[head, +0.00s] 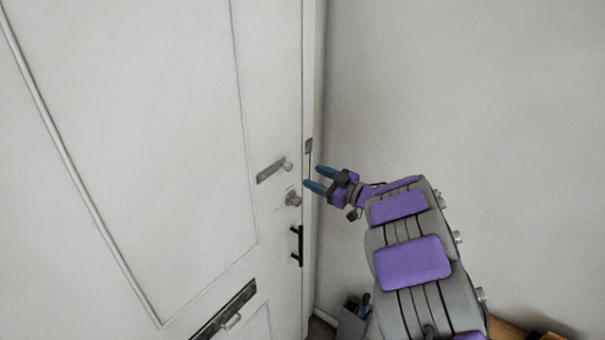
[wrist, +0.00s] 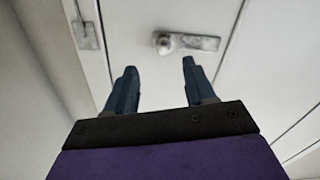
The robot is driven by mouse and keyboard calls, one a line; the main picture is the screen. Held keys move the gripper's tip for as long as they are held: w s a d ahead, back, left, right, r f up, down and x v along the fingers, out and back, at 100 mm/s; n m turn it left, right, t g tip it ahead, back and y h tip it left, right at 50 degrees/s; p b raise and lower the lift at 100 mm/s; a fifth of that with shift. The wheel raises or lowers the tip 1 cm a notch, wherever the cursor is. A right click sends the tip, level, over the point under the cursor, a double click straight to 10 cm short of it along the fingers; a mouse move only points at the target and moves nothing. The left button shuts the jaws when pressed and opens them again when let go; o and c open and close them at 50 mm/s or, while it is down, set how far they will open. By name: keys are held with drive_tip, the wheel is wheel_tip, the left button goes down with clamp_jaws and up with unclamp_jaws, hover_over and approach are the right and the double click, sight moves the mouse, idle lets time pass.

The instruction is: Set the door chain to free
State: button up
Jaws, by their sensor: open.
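The door chain's metal track plate (head: 272,171) is fixed on the white door (head: 150,130), with a round knob (head: 287,164) at its right end, near the door edge. In the wrist view the track plate (wrist: 200,43) lies ahead, with the knob (wrist: 164,43) at its left end. A small metal plate (head: 308,146) sits on the frame side and also shows in the wrist view (wrist: 88,36). I cannot make out chain links. My gripper (head: 313,176) has blue fingers, open and empty, apart from the knob. The wrist view shows the fingertips (wrist: 159,66) spread below the knob.
A round lock knob (head: 293,198) and a black pull handle (head: 297,246) sit below the track. A mail slot (head: 226,309) is lower on the door. A grey bin (head: 352,318) stands on the floor by the plain wall (head: 470,90).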

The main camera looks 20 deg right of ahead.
drive_tip(key=v, duration=0.9)
drive_tip(key=shift+d, duration=0.25)
drive_tip(key=w+d+r+m+t+h+b, duration=0.1)
drive_tip(key=d+m+h+b, duration=0.15)
drive_tip(key=h, duration=0.35)
drive_tip(key=w+d+r+m+h+b, duration=0.2)
drive_tip(key=d+h, duration=0.2)
drive_tip(key=h, duration=0.1)
drive_tip(key=s+f+m+g+h+b, duration=0.4)
drive_tip(key=s+m+g+h, duration=0.15)
drive_tip(key=s, duration=0.65)
drive_tip(key=s+a+f+g+y+b, duration=0.1)
drive_tip(key=s+a+f+g, duration=0.3)
drive_tip(key=s+a, duration=0.4)
drive_tip(key=s+a+f+g+y+b, duration=0.2)
drive_tip(key=s+a+f, duration=0.4)
drive_tip(key=s, duration=0.8)
drive_tip(key=s+a+f+g+y+b, duration=0.2)
drive_tip(key=s+a+f+g, duration=0.4)
drive_tip(key=s+a, duration=0.5)
drive_tip(key=shift+s+y, duration=0.45)
